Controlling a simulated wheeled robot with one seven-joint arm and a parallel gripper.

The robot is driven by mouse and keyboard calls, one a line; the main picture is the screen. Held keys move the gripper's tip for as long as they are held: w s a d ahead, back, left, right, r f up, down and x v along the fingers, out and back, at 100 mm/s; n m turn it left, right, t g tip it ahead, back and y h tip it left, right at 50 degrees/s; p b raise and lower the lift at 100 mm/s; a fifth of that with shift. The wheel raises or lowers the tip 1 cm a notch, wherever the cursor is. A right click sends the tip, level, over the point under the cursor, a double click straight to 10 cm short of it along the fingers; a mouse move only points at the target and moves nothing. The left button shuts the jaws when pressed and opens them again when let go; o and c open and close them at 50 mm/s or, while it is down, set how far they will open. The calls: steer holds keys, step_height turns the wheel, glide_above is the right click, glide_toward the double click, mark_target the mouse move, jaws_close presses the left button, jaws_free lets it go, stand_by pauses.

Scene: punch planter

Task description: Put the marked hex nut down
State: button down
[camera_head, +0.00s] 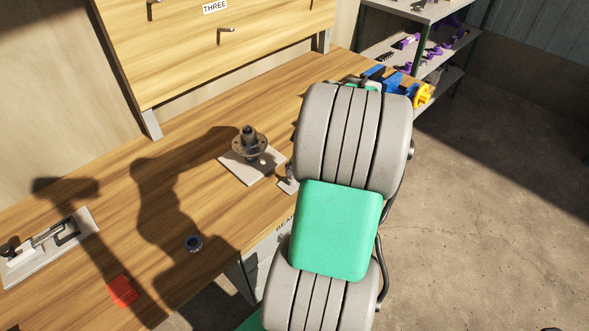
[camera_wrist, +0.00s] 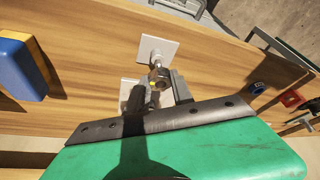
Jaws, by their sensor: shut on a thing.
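The marked hex nut (camera_wrist: 160,74) is a small grey piece with a yellow spot, seen in the wrist view. My gripper (camera_wrist: 159,82) is shut on it. Just beyond the nut, a metal pin stands on a small white plate (camera_wrist: 145,42) near the bench edge. The nut overlaps the pin's end in this view; I cannot tell whether it is on the pin or above it. In the head view my arm hides the gripper and nut, and part of the small white plate (camera_head: 286,186) shows beside the arm.
A flanged metal hub (camera_head: 249,143) stands on a larger white plate (camera_head: 240,172) close by. A blue ring (camera_head: 194,243), a red square (camera_head: 122,291) and a clamp fixture (camera_head: 47,246) lie to the left. A blue vise (camera_head: 396,83) is at the bench's far end.

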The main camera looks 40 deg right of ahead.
step_height(320, 180, down, 3)
steer(key=shift+w+f+p, duration=0.15)
steer(key=shift+f+p, duration=0.05)
steer(key=shift+p, duration=0.2)
steer(key=c, duration=1.1)
jaws_free()
steer(key=shift+a, duration=0.1)
steer(key=v, duration=1.2)
steer(key=w+a+r+m+h, duration=0.1)
steer(key=w+a, duration=0.2)
steer(key=a, duration=0.6)
steer(key=w+a+r+m, duration=0.1)
steer(key=w+a+m, duration=0.1)
steer(key=a, duration=0.7)
steer(key=s+a+f+m, duration=0.1)
steer(key=s+a, duration=0.1)
steer(key=a, duration=0.4)
steer(key=s+a+f+m+h, duration=0.1)
steer(key=s+a+m, duration=0.1)
steer(key=a, duration=0.4)
steer(key=shift+s, duration=0.8)
